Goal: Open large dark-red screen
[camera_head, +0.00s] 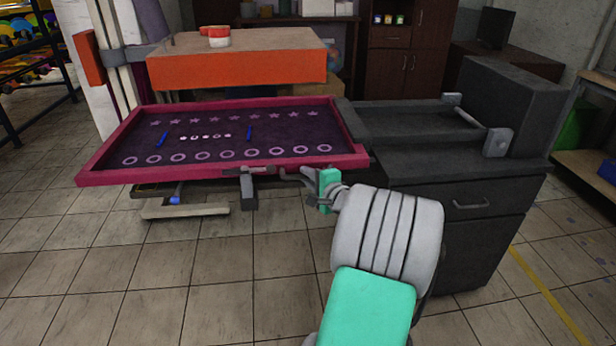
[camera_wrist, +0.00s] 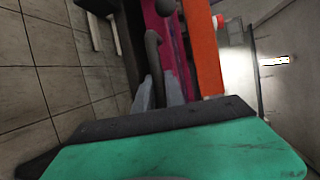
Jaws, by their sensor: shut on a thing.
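The large dark-red screen (camera_head: 225,172) has a dark purple mesh with rows of stars and rings. In the head view it lies roughly level at the left of the black cabinet, below an orange-sided block. A thin dark handle (camera_head: 287,174) sticks out at its near edge, toward the right. My gripper (camera_head: 306,179) is at this handle. In the wrist view the grey fingers of my gripper (camera_wrist: 159,94) are on either side of the curved dark handle (camera_wrist: 153,52), shut on it. The screen's red frame (camera_wrist: 181,62) runs just beside the fingers. The exact contact is partly hidden.
The orange-sided block (camera_head: 237,69) stands above the screen's back edge, with a red and white roll (camera_head: 218,38) on it. The black cabinet (camera_head: 459,205) is close at the right. Tiled floor (camera_head: 150,280) in front is clear. A shelf rack (camera_head: 40,70) stands far left.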

